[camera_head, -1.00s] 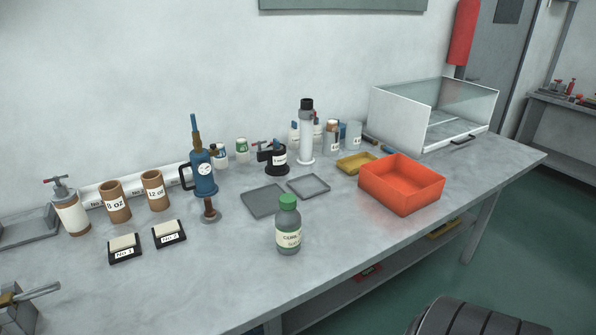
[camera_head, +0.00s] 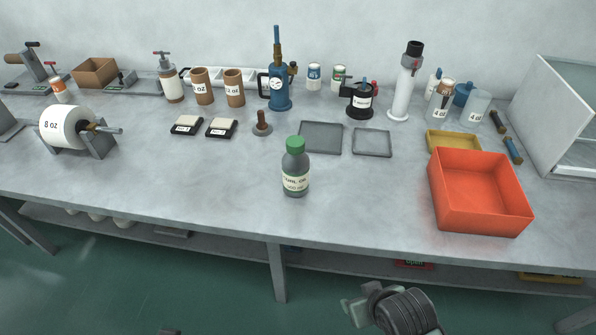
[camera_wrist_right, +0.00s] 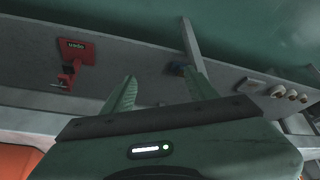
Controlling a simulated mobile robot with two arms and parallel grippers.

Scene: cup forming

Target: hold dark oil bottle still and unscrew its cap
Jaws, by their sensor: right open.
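The dark oil bottle (camera_head: 295,178) stands upright on the grey workbench, near its front edge, in the head view. Its green cap (camera_head: 294,145) is on its neck, and a pale label faces me. My right gripper (camera_wrist_right: 160,84) is open and empty in the wrist view, with its two green fingers spread apart. In the head view my right arm is low, below and in front of the bench edge, well apart from the bottle. My left gripper is not in view. The wrist view does not show the bottle.
An orange bin (camera_head: 480,200) stands to the right of the bottle, with a yellow tray (camera_head: 453,139) behind it. Two flat grey trays and a small brown-handled stamp (camera_head: 262,124) lie behind the bottle.

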